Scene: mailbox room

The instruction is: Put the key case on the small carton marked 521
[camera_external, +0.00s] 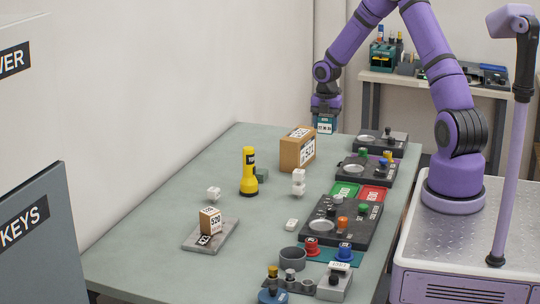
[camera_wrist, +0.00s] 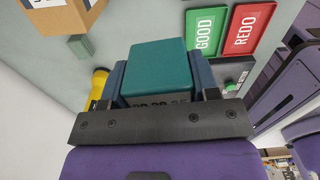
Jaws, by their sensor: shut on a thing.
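My gripper (camera_external: 325,112) is up in the air above the far end of the table, shut on a teal box-shaped case with a label, which I take as the key case (camera_external: 325,125). In the wrist view the key case (camera_wrist: 158,72) sits between the two blue fingers; its lettering is partly hidden. A small cardboard carton (camera_external: 210,221) stands on a grey plate (camera_external: 198,244) at the table's near left; its number looks like 520 or 521, too small to be sure. A larger carton (camera_external: 292,156) stands below and left of my gripper, its number also unclear.
Small white blocks (camera_external: 298,182) are nearby. Green GOOD (camera_external: 344,190) and red REDO (camera_external: 373,194) trays and dark panels with knobs line the right side. The left middle is mostly clear.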

